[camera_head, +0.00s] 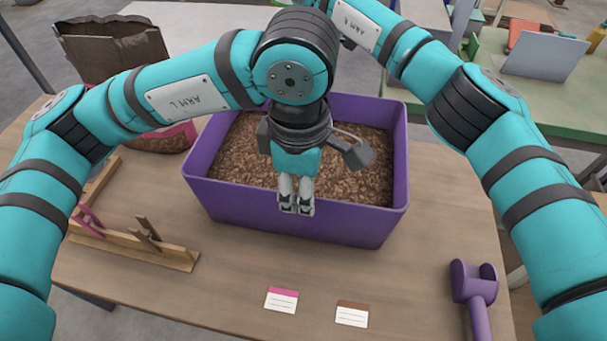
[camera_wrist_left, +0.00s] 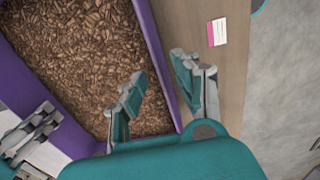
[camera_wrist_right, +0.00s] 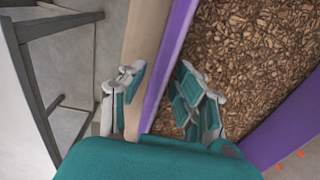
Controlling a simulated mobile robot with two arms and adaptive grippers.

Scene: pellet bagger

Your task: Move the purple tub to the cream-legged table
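The purple tub (camera_head: 300,222), full of brown pellets (camera_head: 240,150), stands on a wooden table (camera_head: 250,265). My left gripper (camera_head: 296,196) is at its near wall. In the left wrist view the left fingers (camera_wrist_left: 158,88) are open, one on each side of the purple wall (camera_wrist_left: 168,60). My right arm reaches over the tub's far side; its gripper is hidden in the head view. In the right wrist view the right fingers (camera_wrist_right: 163,90) are open, with the purple wall (camera_wrist_right: 170,50) between them. I cannot identify cream table legs.
A brown paper bag (camera_head: 110,45) stands at the back left. A wooden rack (camera_head: 140,247) is left of the tub, a purple scoop (camera_head: 478,300) at front right. Two cards (camera_head: 282,300) lie in front. A green-topped table (camera_head: 545,105) is at the right.

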